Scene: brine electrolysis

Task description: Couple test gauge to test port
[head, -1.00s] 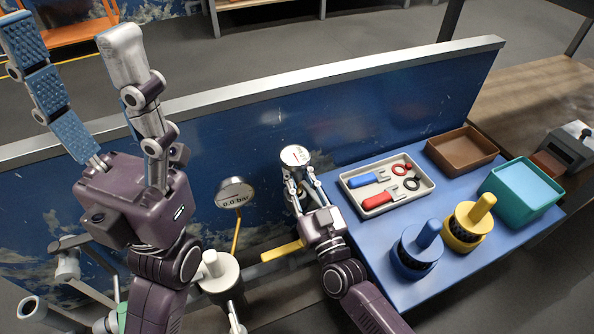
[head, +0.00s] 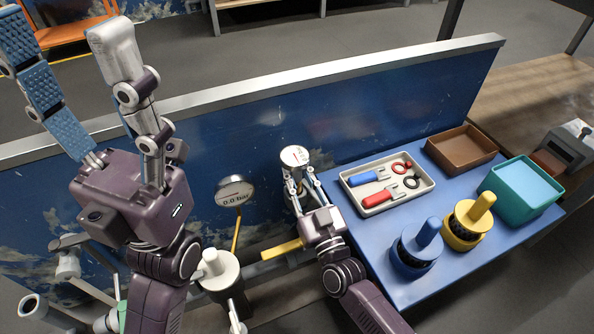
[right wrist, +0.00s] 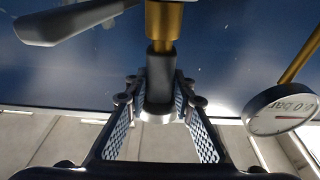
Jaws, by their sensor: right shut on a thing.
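The test gauge (head: 295,157), with a round white face, is in my right gripper (head: 297,176), left of the blue table. In the right wrist view my right gripper (right wrist: 155,90) is shut on the gauge's dark cylindrical body (right wrist: 159,82). A brass pipe with a dark fitting (right wrist: 162,56), apparently the test port, lines up with that body. I cannot tell whether they are joined or only close. The port is hidden in the head view. My left gripper (head: 62,35) is raised at the upper left, open and empty, its fingers spread.
A fixed gauge (head: 235,191) reading 0.0 bar stands left of my right gripper, with a yellow lever (head: 282,250) below. The blue table (head: 365,245) holds a grey tool tray (head: 385,208), a brown tray (head: 462,165), a teal bin (head: 515,205) and blue and yellow knobbed pieces.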

